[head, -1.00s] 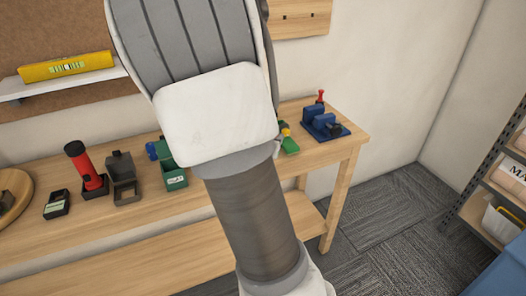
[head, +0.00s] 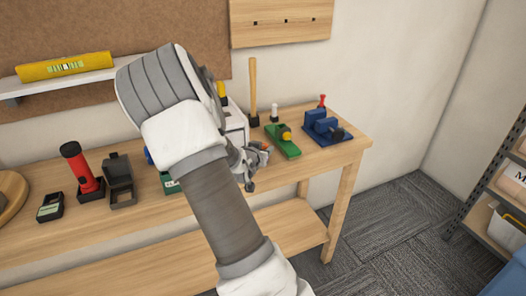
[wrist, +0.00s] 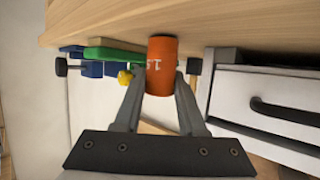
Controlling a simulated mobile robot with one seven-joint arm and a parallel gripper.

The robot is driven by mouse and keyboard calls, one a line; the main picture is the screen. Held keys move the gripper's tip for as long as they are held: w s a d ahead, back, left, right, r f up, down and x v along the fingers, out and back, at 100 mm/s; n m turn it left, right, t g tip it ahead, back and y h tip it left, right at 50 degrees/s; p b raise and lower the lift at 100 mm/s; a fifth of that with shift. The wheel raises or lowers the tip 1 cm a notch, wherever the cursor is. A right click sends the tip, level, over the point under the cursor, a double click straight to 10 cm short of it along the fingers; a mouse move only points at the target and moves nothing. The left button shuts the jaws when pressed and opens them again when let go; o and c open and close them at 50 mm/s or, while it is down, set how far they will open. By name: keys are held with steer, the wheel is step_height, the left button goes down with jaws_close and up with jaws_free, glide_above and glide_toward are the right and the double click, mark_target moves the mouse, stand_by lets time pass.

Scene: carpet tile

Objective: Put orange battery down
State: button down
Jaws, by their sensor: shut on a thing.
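The orange battery (wrist: 161,65) is a short cylinder with white print, held between the two fingers of my gripper (wrist: 161,88) in the wrist view. My gripper is shut on it. In the head view my gripper (head: 258,160) is at the front side of the wooden workbench (head: 309,160), left of the green tool. Only a small orange spot of the battery (head: 266,147) shows there. I cannot tell from these views whether the battery touches the bench.
A green tool (head: 284,142), a blue vise (head: 322,126) and a wooden-handled mallet (head: 253,85) stand at the bench's right end. A white drawer unit (wrist: 265,105) is close beside my gripper. A red flashlight (head: 80,165) and an open dark box (head: 120,178) stand further left.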

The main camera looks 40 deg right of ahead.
steer(key=shift+f, duration=0.2)
steer(key=shift+c, duration=2.4)
jaws_free()
